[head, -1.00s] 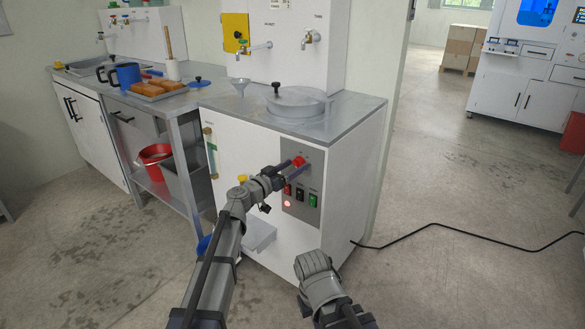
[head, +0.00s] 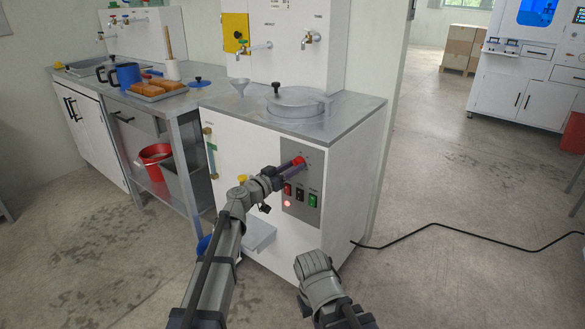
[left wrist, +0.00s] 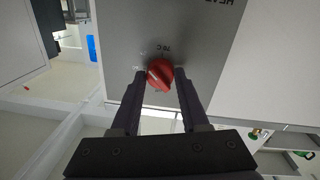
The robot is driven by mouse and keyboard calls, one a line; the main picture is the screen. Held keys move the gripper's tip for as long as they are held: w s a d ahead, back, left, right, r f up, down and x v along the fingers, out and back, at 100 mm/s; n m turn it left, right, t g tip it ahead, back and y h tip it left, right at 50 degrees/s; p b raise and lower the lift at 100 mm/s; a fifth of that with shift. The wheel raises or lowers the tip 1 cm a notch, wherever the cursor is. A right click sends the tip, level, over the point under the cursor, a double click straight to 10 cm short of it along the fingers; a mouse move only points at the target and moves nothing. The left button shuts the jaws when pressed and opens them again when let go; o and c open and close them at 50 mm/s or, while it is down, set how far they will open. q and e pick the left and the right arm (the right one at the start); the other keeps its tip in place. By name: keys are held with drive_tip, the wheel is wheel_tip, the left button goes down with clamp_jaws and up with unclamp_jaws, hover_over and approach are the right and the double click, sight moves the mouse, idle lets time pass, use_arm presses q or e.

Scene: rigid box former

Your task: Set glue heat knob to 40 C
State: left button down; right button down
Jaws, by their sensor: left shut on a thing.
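The red heat knob (head: 299,161) sits at the top of the grey control panel (head: 315,178) on the front of the white glue machine (head: 340,160). My left gripper (head: 290,165) reaches it from the left and is shut on it. In the left wrist view the knob (left wrist: 160,74) lies between my two dark fingertips (left wrist: 160,75), its ridge tilted. Small dial markings show around it, too blurred to read surely. Part of my right arm shows at the bottom of the head view; its fingertips cannot be made out.
Below the knob are several switches and a lit red lamp (head: 287,204). A black cable (head: 450,228) crosses the floor at right. A workbench (head: 190,92) stands to the left.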

use_arm(q)
drive_tip(key=shift+n, duration=0.3)
drive_tip(key=shift+s+d+n+t+y+b, duration=0.15)
drive_tip(key=shift+n+t+b, duration=0.25)
drive_tip(key=shift+n, duration=4.1)
drive_tip(key=shift+w+a+n+t+y+b, duration=0.15)
drive_tip(key=shift+n+t+b, duration=0.2)
drive_tip(key=shift+n, duration=4.15)
drive_tip(key=shift+s+d, duration=0.1)
drive_tip(key=shift+c, duration=2)
unclamp_jaws()
drive_tip(key=shift+s, duration=0.1)
